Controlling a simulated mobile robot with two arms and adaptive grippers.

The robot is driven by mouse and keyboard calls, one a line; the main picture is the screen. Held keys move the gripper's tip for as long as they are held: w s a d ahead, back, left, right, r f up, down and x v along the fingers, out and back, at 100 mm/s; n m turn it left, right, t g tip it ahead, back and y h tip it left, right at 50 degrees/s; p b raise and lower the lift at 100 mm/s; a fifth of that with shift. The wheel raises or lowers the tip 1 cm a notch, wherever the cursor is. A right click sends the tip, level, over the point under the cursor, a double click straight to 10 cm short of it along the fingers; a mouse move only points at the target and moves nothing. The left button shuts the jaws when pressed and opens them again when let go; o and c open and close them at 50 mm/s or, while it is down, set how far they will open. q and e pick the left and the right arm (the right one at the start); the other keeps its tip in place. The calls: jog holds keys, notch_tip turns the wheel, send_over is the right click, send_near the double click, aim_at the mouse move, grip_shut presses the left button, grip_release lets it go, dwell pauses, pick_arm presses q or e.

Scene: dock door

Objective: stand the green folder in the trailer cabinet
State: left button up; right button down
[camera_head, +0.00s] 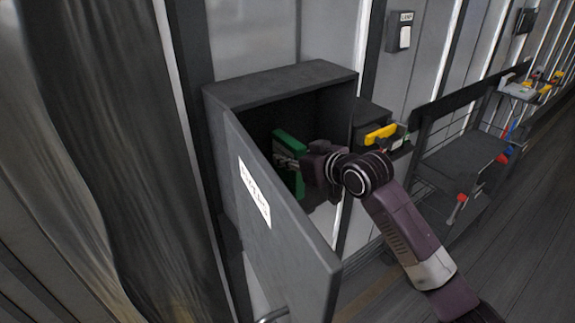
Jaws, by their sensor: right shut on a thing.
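The dark grey trailer cabinet (285,84) is fixed at the wall, with its labelled door (285,235) swung open toward me. The green folder (289,144) is inside the dark cabinet opening and looks roughly upright. My right gripper (288,161) reaches into the cabinet from the right and is shut on the green folder. The gripper and wrist hide part of the folder. I cannot tell whether its lower edge touches the cabinet floor. My left gripper is not in view.
A small dark box with a yellow item (381,132) stands just right of the cabinet. A dark rack (462,160) and further shelves run along the wall at right. A switch box (400,32) hangs above. A dark curtain-like strip (110,130) fills the left. Floor at lower right is clear.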

aim_at(287, 170)
notch_tip(287, 170, down, 2)
jog(key=shift+s+d+f+p, duration=0.1)
jog(key=shift+f+p, duration=0.15)
jog(key=shift+p, duration=0.3)
jog(key=shift+f+p, duration=0.35)
jog(key=shift+w+a+f, duration=0.25)
jog(key=shift+f, duration=0.1)
jog(key=shift+f, duration=0.1)
jog(key=c, duration=1.7)
grip_release()
jog(key=shift+f, duration=0.1)
